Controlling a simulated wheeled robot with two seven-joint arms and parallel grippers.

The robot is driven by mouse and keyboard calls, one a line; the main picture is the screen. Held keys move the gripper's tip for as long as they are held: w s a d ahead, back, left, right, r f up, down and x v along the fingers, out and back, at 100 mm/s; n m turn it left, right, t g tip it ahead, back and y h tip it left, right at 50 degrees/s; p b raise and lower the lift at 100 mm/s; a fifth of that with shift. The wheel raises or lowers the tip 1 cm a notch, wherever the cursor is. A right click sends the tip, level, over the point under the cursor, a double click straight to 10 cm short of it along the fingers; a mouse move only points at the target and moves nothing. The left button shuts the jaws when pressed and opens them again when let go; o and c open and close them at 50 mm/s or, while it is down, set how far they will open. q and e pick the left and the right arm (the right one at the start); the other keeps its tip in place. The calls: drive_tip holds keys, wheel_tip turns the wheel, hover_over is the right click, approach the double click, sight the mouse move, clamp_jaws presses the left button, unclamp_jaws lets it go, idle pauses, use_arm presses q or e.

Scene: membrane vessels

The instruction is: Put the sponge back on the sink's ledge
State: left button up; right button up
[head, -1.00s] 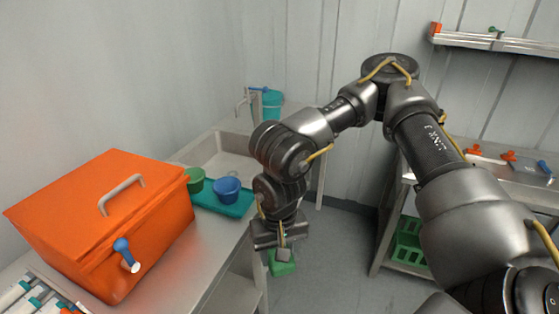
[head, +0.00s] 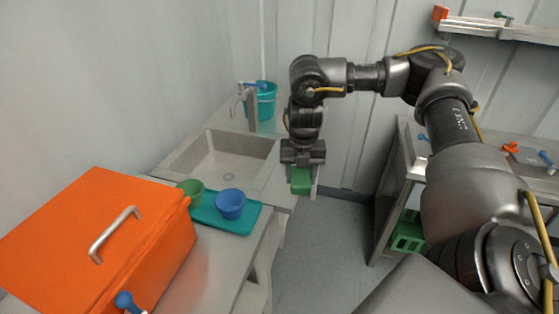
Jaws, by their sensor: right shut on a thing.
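The green sponge (head: 301,181) is in my right gripper (head: 301,170), which is shut on it and points down. In the head view the sponge shows at the right edge of the sink counter; I cannot tell its height above it. The sink (head: 222,158) is a pale basin to the left of the gripper. Its ledge (head: 278,178) runs along the basin's right side, close to the sponge. My left gripper is not in view.
A tap (head: 250,108) and a teal bucket (head: 264,104) stand behind the basin. A teal tray (head: 245,222) holds a blue bowl (head: 231,204) and a green cup (head: 190,191). An orange box (head: 110,240) fills the near left. Another bench (head: 400,170) stands at right.

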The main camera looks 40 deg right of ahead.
drive_tip(key=m, duration=0.1)
drive_tip(key=d+m, duration=0.1)
drive_tip(key=m, duration=0.1)
drive_tip(key=shift+w+d+r, duration=0.15)
drive_tip(key=shift+w+d, duration=0.1)
drive_tip(key=shift+w, duration=0.1)
drive_tip(key=w+f, duration=0.4)
drive_tip(key=w, duration=0.5)
hover_over(277, 184)
drive_tip(key=f, duration=0.3)
drive_tip(key=f+p, duration=0.1)
drive_tip(key=f, duration=0.1)
drive_tip(key=shift+s, duration=0.4)
drive_tip(key=shift+w+f, duration=0.4)
drive_tip(key=shift+f, duration=0.1)
wheel_tip(277, 184, down, 2)
drive_tip(key=shift+f+p, duration=0.1)
drive_tip(key=shift+p, duration=0.6)
drive_tip(key=shift+f, duration=0.35)
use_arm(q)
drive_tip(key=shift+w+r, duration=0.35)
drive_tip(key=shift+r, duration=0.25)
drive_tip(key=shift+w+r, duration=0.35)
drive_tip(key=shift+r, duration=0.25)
use_arm(e)
drive_tip(key=shift+f, duration=0.15)
